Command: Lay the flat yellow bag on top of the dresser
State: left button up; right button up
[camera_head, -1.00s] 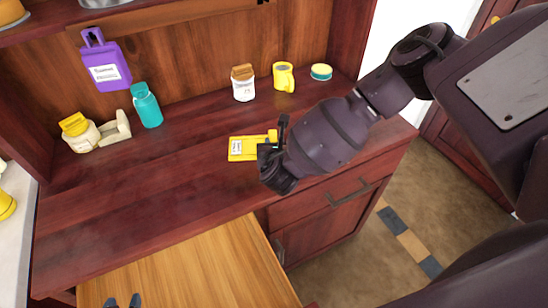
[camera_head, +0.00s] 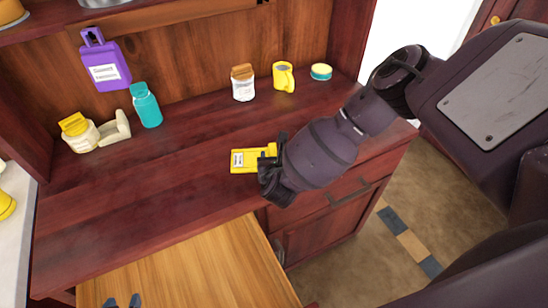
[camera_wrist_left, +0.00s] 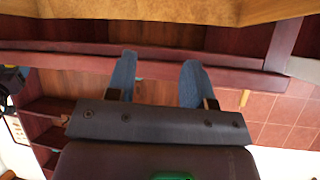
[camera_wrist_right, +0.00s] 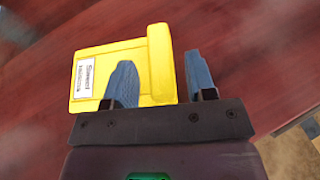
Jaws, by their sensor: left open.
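The flat yellow bag (camera_head: 244,161) with a white label lies on the dark red wooden dresser top (camera_head: 185,180). It also shows in the right wrist view (camera_wrist_right: 110,62), with a thicker fold along its right end. My right gripper (camera_head: 269,160) is at the bag's right end. In the right wrist view my right gripper's fingers (camera_wrist_right: 162,80) are apart, one over the bag and one just past its right edge, with a gap visible beside the fold. My left gripper (camera_head: 122,301) is open and empty at the bottom edge; its fingers also show apart in the left wrist view (camera_wrist_left: 157,80).
Along the back stand a cream-yellow jar (camera_head: 80,134), teal bottle (camera_head: 146,106), white jar (camera_head: 243,84), yellow mug (camera_head: 284,77) and small round tin (camera_head: 321,72). A purple bag (camera_head: 105,62) is against the back panel. The dresser top left of the yellow bag is clear.

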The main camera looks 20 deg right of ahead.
jog(key=v, duration=1.2)
jog(key=s+a+f+m+g+y, duration=0.1)
jog(key=s+a+m+g+y, duration=0.1)
jog(key=s+a+m+y, duration=0.3)
jog(key=s+a+f+m+g+y, duration=0.1)
jog(key=s+a+m+g, duration=0.1)
jog(key=a+m, duration=0.35)
jog(key=s+a+f+m+g+y, duration=0.1)
jog(key=s+a+m+g+y, duration=0.15)
jog(key=a, duration=0.55)
jog(key=w+d+f+m+t+h, duration=0.1)
jog(key=d+f+m+t, duration=0.25)
jog(key=d+m, duration=1.05)
jog(key=s+d+f+m+h, duration=0.1)
jog(key=s+d+m, duration=0.1)
jog(key=d, duration=0.4)
jog(key=s+d+f+m+h, duration=0.2)
jog(key=s+d, duration=0.1)
jog(key=d, duration=0.3)
jog(key=s+d+f+m+t+h, duration=0.1)
jog(key=s+d+h, duration=0.1)
jog(key=d, duration=0.5)
jog(key=shift+s+f+m, duration=0.3)
jog(key=shift+s+m, duration=0.1)
jog(key=shift+s, duration=0.15)
